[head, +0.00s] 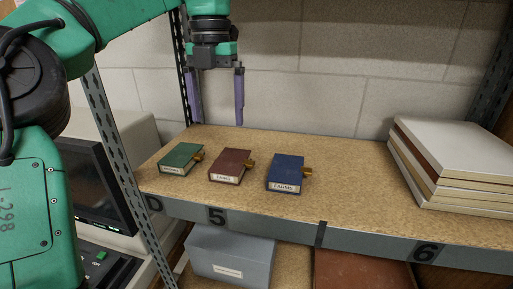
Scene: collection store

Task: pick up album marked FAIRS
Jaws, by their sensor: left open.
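Three small albums lie on the shelf (330,207). The maroon album (232,164) is in the middle, and its spine label seems to read FAIRS, though the print is small. The blue album (286,169) on its right has a label reading FARMS. The green album (181,157) on its left has a label too small to read. Each has a brass-coloured piece on its right side. My left gripper (218,122) is open and empty, fingers pointing down, above and behind the green and maroon albums. My right gripper is out of view.
A stack of large pale books (460,165) stands at the shelf's right. The shelf between it and the blue album is clear. Metal uprights (122,165) flank the shelf. A grey box (231,256) sits below, and a monitor (92,185) stands at left.

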